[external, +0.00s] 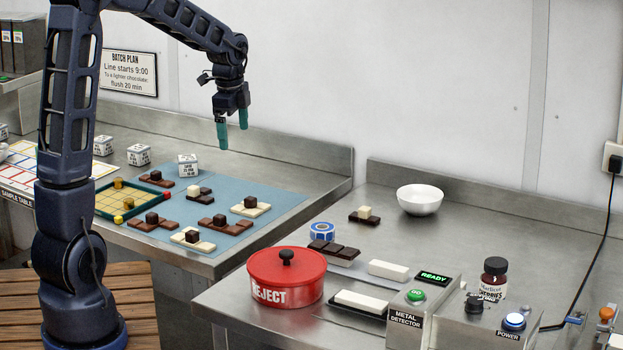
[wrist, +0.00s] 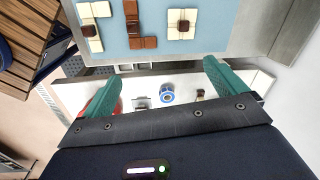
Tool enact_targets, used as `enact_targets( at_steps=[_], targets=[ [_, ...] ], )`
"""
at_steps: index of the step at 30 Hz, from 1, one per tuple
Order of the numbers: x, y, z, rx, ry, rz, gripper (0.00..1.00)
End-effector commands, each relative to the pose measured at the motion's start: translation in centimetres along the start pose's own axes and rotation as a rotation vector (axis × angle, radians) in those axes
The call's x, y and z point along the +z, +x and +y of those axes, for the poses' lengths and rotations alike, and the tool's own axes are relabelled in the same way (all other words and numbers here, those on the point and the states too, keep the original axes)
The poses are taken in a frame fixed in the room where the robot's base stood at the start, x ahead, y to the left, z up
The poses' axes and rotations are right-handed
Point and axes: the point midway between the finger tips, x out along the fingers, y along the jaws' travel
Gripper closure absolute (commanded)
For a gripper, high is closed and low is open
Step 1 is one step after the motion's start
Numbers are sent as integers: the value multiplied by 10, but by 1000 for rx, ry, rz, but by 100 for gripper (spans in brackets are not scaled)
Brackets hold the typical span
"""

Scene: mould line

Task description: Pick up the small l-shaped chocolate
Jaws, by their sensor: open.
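Several small chocolates, each a flat base with a cube on it, lie on the blue mat (external: 275,201). They include a brown piece (external: 214,224), a white piece (external: 258,209), another white piece (external: 186,240) and a small dark-and-white one (external: 199,193). A small dark piece with a white cube (external: 364,215) lies on the right table. I cannot tell which is the small L-shaped chocolate. My gripper (external: 233,128) is open and empty, high above the mat's back edge. In the wrist view a stepped brown piece (wrist: 133,20) shows beyond the open fingers.
A green-rimmed tray (external: 104,207) stands at the mat's left, with white printed cubes (external: 139,155) behind. A red reject pot (external: 286,279), blue tape roll (external: 321,233), white bowl (external: 420,200) and metal detector (external: 408,318) occupy the right table. A gap separates the tables.

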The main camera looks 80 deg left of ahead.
Motion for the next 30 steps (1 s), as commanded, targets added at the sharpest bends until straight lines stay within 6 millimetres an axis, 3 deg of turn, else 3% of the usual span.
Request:
enact_targets(
  at_steps=[6, 12, 15, 21, 30],
  targets=[
    [71, 53, -57, 52, 83, -10, 4],
    [134, 98, -90, 91, 161, -3, 4],
    [155, 112, -99, 102, 187, 1, 4],
    [173, 126, -105, 110, 210, 6, 4],
    [172, 160, -102, 112, 211, 6, 4]
  ],
)
